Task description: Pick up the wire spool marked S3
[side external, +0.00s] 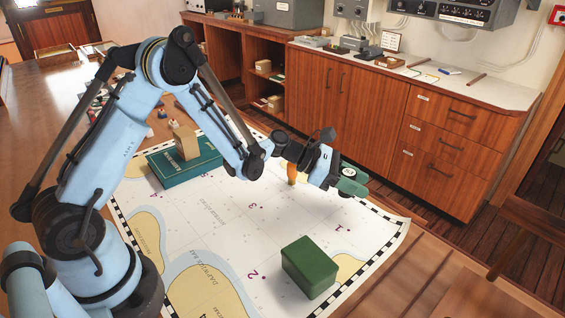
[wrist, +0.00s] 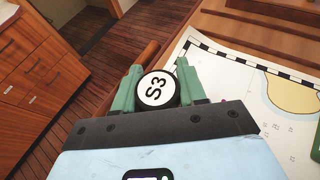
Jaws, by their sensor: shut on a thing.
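The wire spool marked S3 (wrist: 156,90) shows in the wrist view as a round white face with a black rim. My gripper (wrist: 156,88) has its two green fingers shut on the spool, one on each side. In the side view my gripper (side external: 352,180) is above the right edge of the chart, with the spool (side external: 348,170) partly hidden between the fingers. The spool appears held up clear of the chart.
A chart (side external: 235,225) covers much of the table. On it are a dark green box (side external: 309,267), a teal case (side external: 185,166) with a tan block (side external: 186,142) on top, and an orange object (side external: 291,173) behind my gripper. Wooden cabinets (side external: 350,95) stand beyond the table.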

